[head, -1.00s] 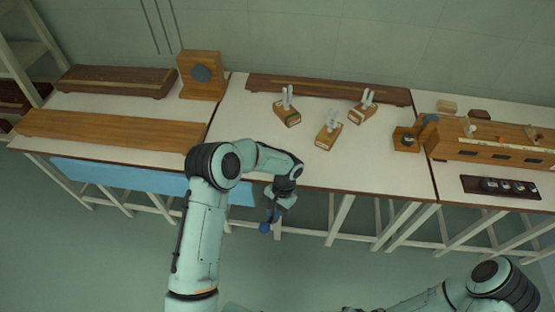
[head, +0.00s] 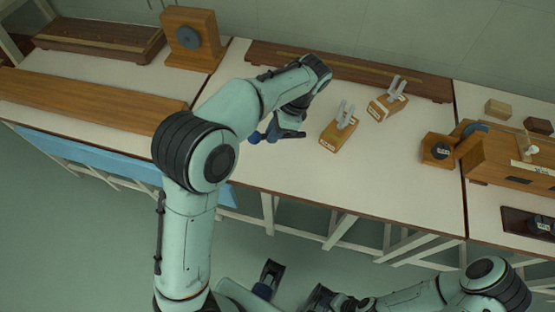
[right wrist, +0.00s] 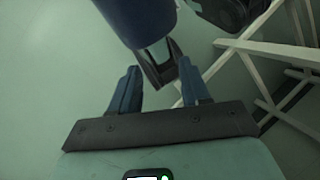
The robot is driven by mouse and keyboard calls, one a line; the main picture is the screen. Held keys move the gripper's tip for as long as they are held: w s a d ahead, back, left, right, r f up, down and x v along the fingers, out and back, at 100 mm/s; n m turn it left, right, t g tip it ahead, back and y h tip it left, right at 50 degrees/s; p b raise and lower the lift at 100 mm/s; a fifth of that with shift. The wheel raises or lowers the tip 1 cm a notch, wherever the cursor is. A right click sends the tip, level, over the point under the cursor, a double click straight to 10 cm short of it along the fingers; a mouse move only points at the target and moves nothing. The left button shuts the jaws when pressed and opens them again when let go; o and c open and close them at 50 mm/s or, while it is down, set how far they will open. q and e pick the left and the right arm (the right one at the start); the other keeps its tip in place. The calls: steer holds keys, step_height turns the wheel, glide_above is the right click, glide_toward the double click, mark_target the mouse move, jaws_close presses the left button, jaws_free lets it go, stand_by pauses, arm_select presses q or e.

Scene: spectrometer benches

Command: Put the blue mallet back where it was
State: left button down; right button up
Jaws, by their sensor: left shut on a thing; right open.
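My left gripper (head: 282,131) is in the head view, over the middle bench, left of the wooden fork blocks. It is shut on the blue mallet (head: 255,137), whose round blue head shows just left of the jaws. Much of the mallet is hidden by the gripper, and I cannot tell if it touches the bench top. My right gripper shows in the right wrist view (right wrist: 158,90), with its two blue fingers apart.
Two fork blocks show, a nearer one (head: 339,133) and a farther one (head: 388,104). A dark long board (head: 400,80) lies behind them. A wooden box with a dark disc (head: 437,150) stands to the right. The front of the middle bench (head: 370,195) is clear.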

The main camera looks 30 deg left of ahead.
mark_target(270, 167)
arm_select(q)
step_height(270, 167, down, 16)
steer(key=shift+r+b, duration=0.25)
steer(key=shift+b, duration=0.9)
steer(key=shift+f, duration=0.15)
steer(key=c, duration=1.1)
jaws_free()
steer(key=p+v, duration=0.2)
steer(key=v, duration=1)
steer(key=shift+r, duration=0.25)
